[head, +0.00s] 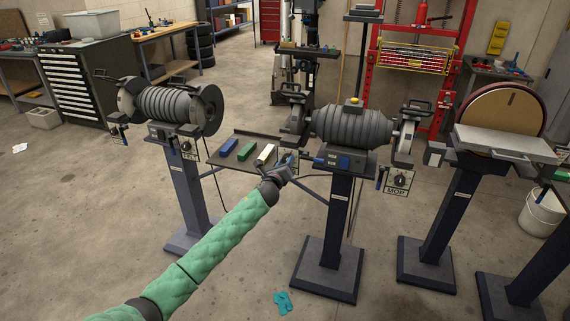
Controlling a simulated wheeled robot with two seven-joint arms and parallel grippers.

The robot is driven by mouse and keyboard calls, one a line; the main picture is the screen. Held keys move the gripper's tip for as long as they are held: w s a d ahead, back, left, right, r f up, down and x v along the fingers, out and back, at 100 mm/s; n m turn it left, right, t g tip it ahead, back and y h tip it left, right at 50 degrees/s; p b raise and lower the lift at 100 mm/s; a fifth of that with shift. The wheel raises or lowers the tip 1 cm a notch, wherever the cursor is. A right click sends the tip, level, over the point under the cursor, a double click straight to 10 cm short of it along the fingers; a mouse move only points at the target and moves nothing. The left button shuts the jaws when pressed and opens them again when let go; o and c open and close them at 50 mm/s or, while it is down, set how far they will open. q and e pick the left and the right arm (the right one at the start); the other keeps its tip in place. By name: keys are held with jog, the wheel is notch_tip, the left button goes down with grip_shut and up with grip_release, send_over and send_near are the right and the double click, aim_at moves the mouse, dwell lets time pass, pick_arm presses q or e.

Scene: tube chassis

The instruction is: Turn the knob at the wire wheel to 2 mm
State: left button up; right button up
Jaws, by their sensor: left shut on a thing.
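My left arm reaches in from the bottom left in a green quilted sleeve. Its gripper (287,169) is at the small dial plate (291,157) below the left wheel of the middle grinder (352,127). The gripper is shut on the knob there. The gripper covers the knob and most of the plate, so its label, pointer and setting cannot be read. I cannot tell from the lettering that this is the wire wheel. My right gripper is not in view.
The MOP knob plate (397,181) hangs at the middle grinder's right end. Another grinder (170,104) with a FELT plate (188,149) stands left. A tray (222,157) with green, blue and white bars lies between. A disc sander (503,118) stands right. A teal cloth (283,302) lies on the floor.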

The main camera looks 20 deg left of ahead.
pick_arm(q)
jog(key=shift+f+n, duration=0.1)
jog(key=shift+n, duration=9.7)
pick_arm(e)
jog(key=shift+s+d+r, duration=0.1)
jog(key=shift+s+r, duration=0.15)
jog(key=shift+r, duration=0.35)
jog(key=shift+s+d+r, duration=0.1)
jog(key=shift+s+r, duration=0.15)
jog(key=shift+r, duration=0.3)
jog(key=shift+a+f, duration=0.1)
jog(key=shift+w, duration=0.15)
pick_arm(q)
jog(key=o, duration=1)
jog(key=shift+c, duration=0.2)
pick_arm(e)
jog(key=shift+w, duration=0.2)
